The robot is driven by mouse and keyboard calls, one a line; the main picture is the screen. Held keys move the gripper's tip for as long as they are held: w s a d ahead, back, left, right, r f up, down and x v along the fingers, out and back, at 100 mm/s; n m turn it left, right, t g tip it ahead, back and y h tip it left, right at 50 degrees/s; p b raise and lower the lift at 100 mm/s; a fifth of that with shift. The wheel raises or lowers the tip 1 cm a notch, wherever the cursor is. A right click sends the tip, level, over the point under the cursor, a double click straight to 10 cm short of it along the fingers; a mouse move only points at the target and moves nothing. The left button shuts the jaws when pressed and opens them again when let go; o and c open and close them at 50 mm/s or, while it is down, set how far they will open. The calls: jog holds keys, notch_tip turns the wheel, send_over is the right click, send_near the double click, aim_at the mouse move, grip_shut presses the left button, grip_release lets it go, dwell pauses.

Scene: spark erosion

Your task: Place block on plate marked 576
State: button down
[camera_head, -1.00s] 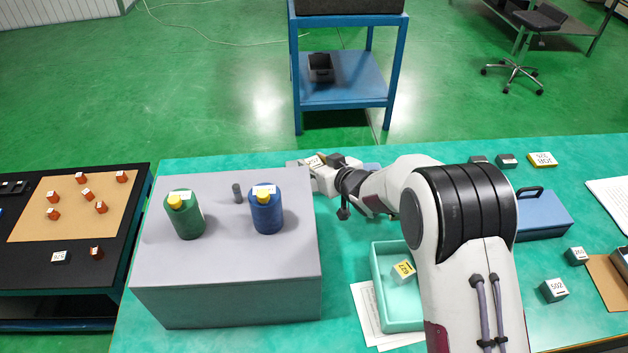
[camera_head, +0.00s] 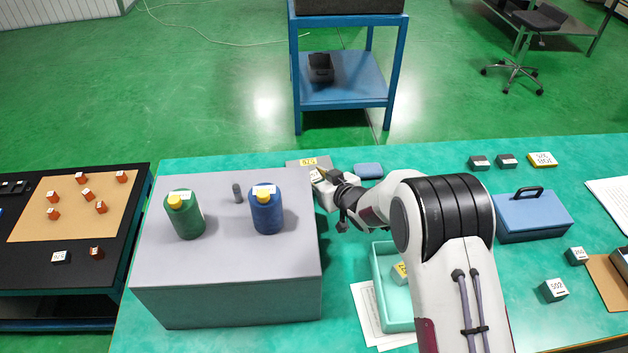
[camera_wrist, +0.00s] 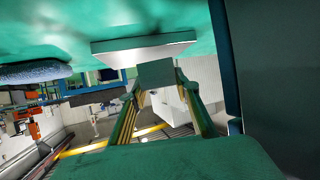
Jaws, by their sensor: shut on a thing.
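The grey plate (camera_head: 294,163) lies flat at the table's far edge, behind the big grey box. Its yellow label is too small to read surely. My gripper (camera_head: 320,176) is shut on a small block (camera_head: 316,175) with a white label, at the plate's near right edge in the head view. In the wrist view, which shows the table at the top, the block (camera_wrist: 155,73) sits between my fingertips (camera_wrist: 160,82). The plate (camera_wrist: 143,48) appears just beyond it there, with a gap that I cannot judge. Part of the block is hidden by the gripper.
The grey box (camera_head: 230,290) carries a green bottle (camera_head: 186,222) and a blue bottle (camera_head: 267,217), close to the left of my gripper. A blue pad (camera_head: 368,171) lies right of the plate. A teal tray (camera_head: 388,315) stands nearer, and a blue case (camera_head: 535,217) lies at right.

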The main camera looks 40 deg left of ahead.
jog(key=shift+f, duration=0.75)
jog(key=shift+f, duration=0.1)
jog(key=c, duration=1.8)
grip_release()
jog(key=shift+f, duration=0.1)
jog(key=shift+d, duration=0.1)
jog(key=shift+s+d+r, duration=0.15)
jog(key=shift+d+r, duration=0.15)
jog(key=shift+r, duration=0.05)
jog(key=shift+v, duration=5.55)
